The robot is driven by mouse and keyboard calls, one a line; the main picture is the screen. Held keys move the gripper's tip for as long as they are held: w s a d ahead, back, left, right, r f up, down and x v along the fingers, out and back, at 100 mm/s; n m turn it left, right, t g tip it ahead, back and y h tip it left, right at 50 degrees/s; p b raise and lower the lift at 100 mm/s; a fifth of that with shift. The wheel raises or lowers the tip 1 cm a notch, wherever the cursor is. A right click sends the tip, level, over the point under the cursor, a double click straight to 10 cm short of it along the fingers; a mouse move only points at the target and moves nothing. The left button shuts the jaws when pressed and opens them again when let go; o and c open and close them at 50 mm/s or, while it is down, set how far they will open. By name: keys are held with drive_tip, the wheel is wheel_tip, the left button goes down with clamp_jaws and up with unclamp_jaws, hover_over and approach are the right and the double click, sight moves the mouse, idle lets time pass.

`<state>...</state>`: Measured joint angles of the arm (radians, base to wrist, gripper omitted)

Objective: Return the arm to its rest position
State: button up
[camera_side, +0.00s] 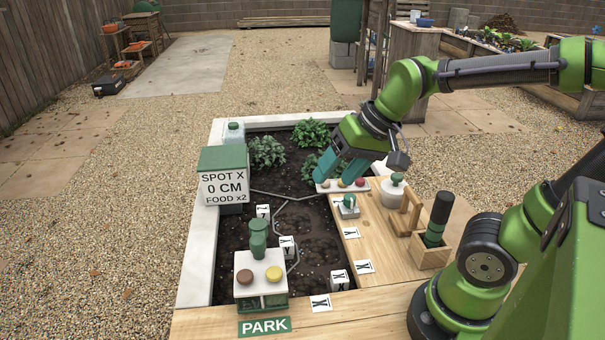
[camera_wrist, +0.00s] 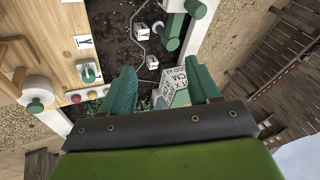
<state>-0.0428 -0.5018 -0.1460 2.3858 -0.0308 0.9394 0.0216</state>
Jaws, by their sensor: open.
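My gripper (camera_side: 341,166) is at the end of my green arm, over the far right part of the raised bed (camera_side: 197,255). Its two teal fingers are apart with nothing between them, and they point down and to the left. In the wrist view, my gripper (camera_wrist: 162,88) shows the same gap, with dark soil beyond it. The fingers are close to the white button strip (camera_side: 329,188) with coloured buttons; I cannot tell whether they touch it.
A sign box (camera_side: 223,181) reads "SPOT X 0 CM FOOD X2". A device with two round knobs (camera_side: 260,280) stands near the PARK label (camera_side: 264,327). A white pot (camera_side: 392,190), wooden stand (camera_side: 405,215) and dark cylinder (camera_side: 438,217) stand on the right boards. Leafy plants (camera_side: 267,151) grow at the back.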

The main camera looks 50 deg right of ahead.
drive_tip(key=s+a, duration=0.1)
drive_tip(key=s+a+r+n+t, duration=0.1)
drive_tip(key=shift+s+a, duration=0.25)
drive_tip(key=shift+s, duration=0.15)
drive_tip(key=shift+o, duration=0.6)
drive_tip(key=shift+s+a+r+n+t, duration=0.15)
drive_tip(key=shift+s+r+n+t, duration=0.05)
drive_tip(key=shift+s+n+t, duration=0.1)
drive_tip(key=shift+o, duration=1.1)
drive_tip(key=shift+a, duration=0.1)
drive_tip(key=o, duration=0.4)
drive_tip(key=w+g, duration=0.1)
drive_tip(key=w+a+f+g, duration=0.1)
drive_tip(key=w+f, duration=0.1)
drive_tip(key=shift+a+f+g, duration=0.15)
drive_tip(key=shift+a+g, duration=0.1)
drive_tip(key=shift+g, duration=0.15)
drive_tip(key=w+f+m+g+h, duration=0.1)
drive_tip(key=f+m+g, duration=0.1)
drive_tip(key=f, duration=0.3)
drive_tip(key=w+a+f+m+g+h, duration=0.1)
drive_tip(key=w+f+m+g, duration=0.1)
drive_tip(key=f, duration=0.4)
drive_tip(key=shift+w+f+m, duration=0.25)
drive_tip(key=shift+m, duration=0.25)
drive_tip(key=shift+r, duration=0.15)
